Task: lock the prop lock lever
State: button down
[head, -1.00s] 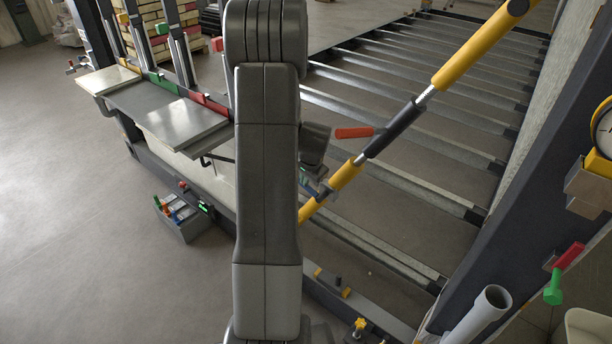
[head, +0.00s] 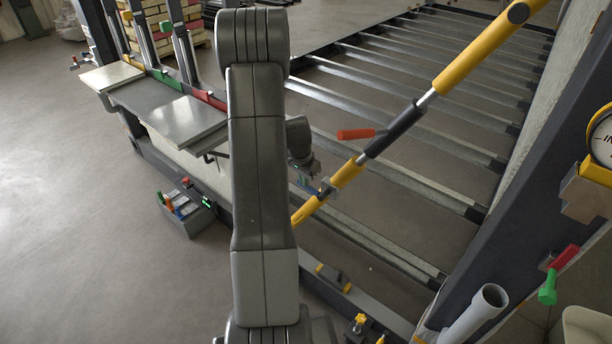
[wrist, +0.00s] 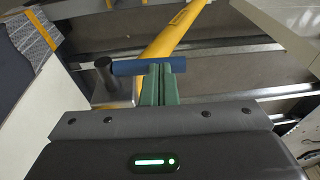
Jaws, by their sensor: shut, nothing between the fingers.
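A yellow prop (head: 470,55) with a dark middle sleeve slants down across the frame. A red-orange handle (head: 356,134) sticks out from the sleeve to the left. Lower on the prop, a small blue lever (head: 325,188) sits at a grey collar. In the wrist view a blue bar (wrist: 122,68) lies crosswise from a grey round post (wrist: 104,75), in front of the yellow tube (wrist: 175,35). My gripper (wrist: 161,68) has green fingers, shut and empty, with the tips at the blue bar. I cannot tell whether they touch it. My arm hides part of the head view.
A frame of metal cross rails (head: 420,120) lies behind the prop. A dark post (head: 530,190) with a gauge (head: 603,135) and a red-green lever (head: 550,280) stands at the right. A grey shelf (head: 185,120) and a toolbox (head: 188,215) are at the left, with open floor beyond.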

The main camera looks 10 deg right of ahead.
jog(key=f+g+b, duration=0.1)
jog(key=f+g+h+b, duration=0.1)
jog(key=w+f+h, duration=0.1)
jog(key=shift+a+g+b, duration=0.4)
jog(key=shift+s+d+f+n+g+h+b, duration=0.1)
jog(key=shift+s+f+n+g+h+b, duration=0.05)
jog(key=shift+f+g+h+b, duration=0.9)
jog(key=shift+s+d+f+n+g+h+b, duration=0.1)
jog(key=shift+d+f+n+g+h+b, duration=0.1)
jog(key=shift+f+g+h+b, duration=0.85)
jog(key=shift+s+d+f+n+g+h+b, duration=0.15)
jog(key=shift+f+g+b, duration=0.4)
jog(key=shift+b, duration=0.95)
jog(key=shift+s+a+f, duration=0.1)
jog(key=shift+s+f, duration=0.05)
jog(key=shift+f, duration=0.15)
